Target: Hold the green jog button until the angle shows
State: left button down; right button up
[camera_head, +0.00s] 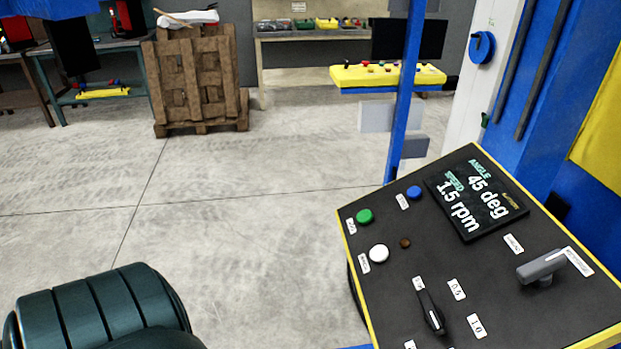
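The green button (365,216) is at the left edge of the dark, yellow-edged control panel (480,290). Nothing touches it. The display (475,205) at the panel's top reads ANGLE 45 deg and SPEED 1.5 rpm. A blue button (414,192) is up and right of the green one, and a white button (379,254) is below it. A dark ribbed part of my arm (95,310) fills the lower left, apart from the panel. Neither gripper shows in this view.
A black selector knob (432,314) and a grey lever (541,267) stand up from the panel. A blue post (405,90) rises behind the panel. Stacked wooden pallets (197,80) and workbenches are farther back. Open concrete floor lies left of the panel.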

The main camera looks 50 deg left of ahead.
aim_at(365, 216)
jog(key=j, duration=2)
